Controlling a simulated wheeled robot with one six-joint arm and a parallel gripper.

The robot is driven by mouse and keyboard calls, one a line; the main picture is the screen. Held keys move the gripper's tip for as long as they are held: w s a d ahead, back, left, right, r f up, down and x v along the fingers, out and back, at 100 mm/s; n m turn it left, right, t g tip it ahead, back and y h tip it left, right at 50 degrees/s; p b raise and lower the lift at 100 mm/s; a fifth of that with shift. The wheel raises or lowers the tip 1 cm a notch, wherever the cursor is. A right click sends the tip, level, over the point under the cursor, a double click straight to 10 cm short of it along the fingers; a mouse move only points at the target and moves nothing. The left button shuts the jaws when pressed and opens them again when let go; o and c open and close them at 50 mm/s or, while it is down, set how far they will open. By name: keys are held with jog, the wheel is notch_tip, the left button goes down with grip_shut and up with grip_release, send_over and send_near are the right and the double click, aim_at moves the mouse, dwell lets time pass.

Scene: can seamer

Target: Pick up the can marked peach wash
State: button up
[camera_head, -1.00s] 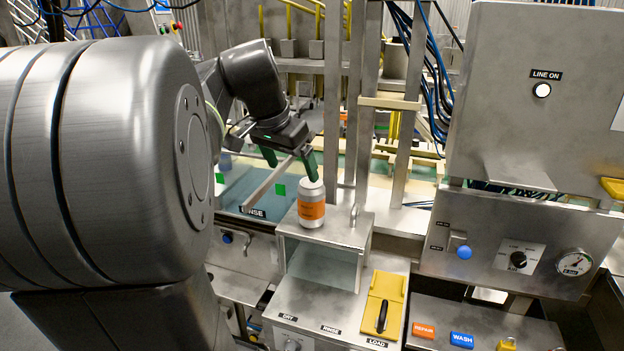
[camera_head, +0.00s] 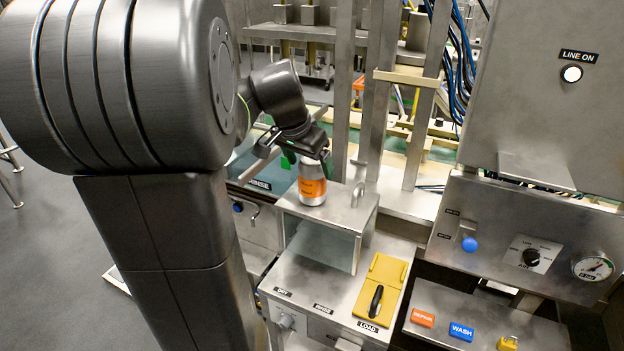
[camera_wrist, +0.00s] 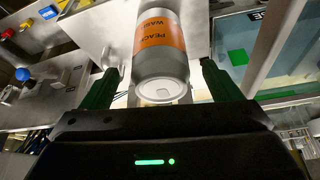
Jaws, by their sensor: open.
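The can marked peach wash (camera_head: 312,186) is silver with an orange label. It stands upright on the metal box top in the head view. In the wrist view the can (camera_wrist: 160,50) shows its lid and the words PEACH WASH, and it lies between two green fingers. My gripper (camera_head: 306,160) is at the upper part of the can, fingers apart. In the wrist view my gripper (camera_wrist: 160,85) is open, with a visible gap between the can and each finger.
The can stands on a metal box (camera_head: 345,213) above a panel labelled DRY, RINSE and LOAD. A yellow plate with a black handle (camera_head: 380,287) is at its right front. Upright metal posts (camera_head: 378,95) stand close behind. A large control cabinet (camera_head: 540,100) fills the right.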

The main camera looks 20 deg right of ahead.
jog(key=x, duration=0.4)
jog(key=shift+a+f+p, duration=0.1)
jog(key=shift+f+p, duration=0.15)
jog(key=shift+p, duration=0.15)
jog(key=shift+c, duration=0.4)
